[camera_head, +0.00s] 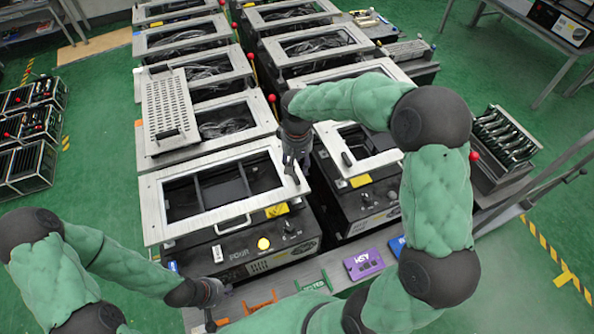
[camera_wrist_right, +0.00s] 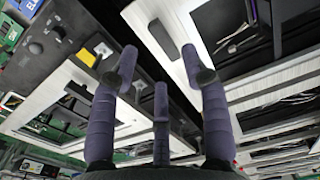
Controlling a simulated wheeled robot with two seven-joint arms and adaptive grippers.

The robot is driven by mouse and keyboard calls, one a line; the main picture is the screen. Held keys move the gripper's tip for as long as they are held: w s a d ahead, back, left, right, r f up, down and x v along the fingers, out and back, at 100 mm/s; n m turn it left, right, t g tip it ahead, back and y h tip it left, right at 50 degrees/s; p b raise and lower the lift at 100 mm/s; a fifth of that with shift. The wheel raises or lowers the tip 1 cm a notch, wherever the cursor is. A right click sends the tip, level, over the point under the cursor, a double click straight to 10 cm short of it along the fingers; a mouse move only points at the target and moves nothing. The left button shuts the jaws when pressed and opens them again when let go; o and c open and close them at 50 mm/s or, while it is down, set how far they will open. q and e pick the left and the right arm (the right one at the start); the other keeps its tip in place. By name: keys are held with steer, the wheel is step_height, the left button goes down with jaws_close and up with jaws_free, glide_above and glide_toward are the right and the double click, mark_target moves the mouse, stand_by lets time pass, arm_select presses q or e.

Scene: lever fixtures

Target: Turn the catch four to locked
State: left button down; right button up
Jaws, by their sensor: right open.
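The box marked FOUR (camera_head: 240,254) stands at the front, with a pale metal frame lid (camera_head: 152,205) around a dark window. A small dark lever (camera_head: 291,174), apparently catch four, sits at the frame's front right corner; its exact setting is hard to read. My right gripper (camera_head: 296,158) reaches down beside this corner and partly covers it. In the wrist view its fingers (camera_wrist_right: 160,75) are spread and empty. A dark lever-like piece (camera_wrist_right: 78,92) lies left of them there. My left gripper (camera_head: 214,293) is low at the front left, away from the lid; its fingers are too unclear to tell.
A neighbouring box (camera_head: 372,202) with a dark handle (camera_head: 346,158) stands close on the right. FOUR's front has a yellow button (camera_head: 263,244). Coloured tags, including a purple one (camera_head: 363,264), lie along the front ledge. More framed boxes stand behind.

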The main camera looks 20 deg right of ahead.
step_height(320, 180, up, 6)
steer(key=shift+r, duration=0.25)
stand_by(0.5)
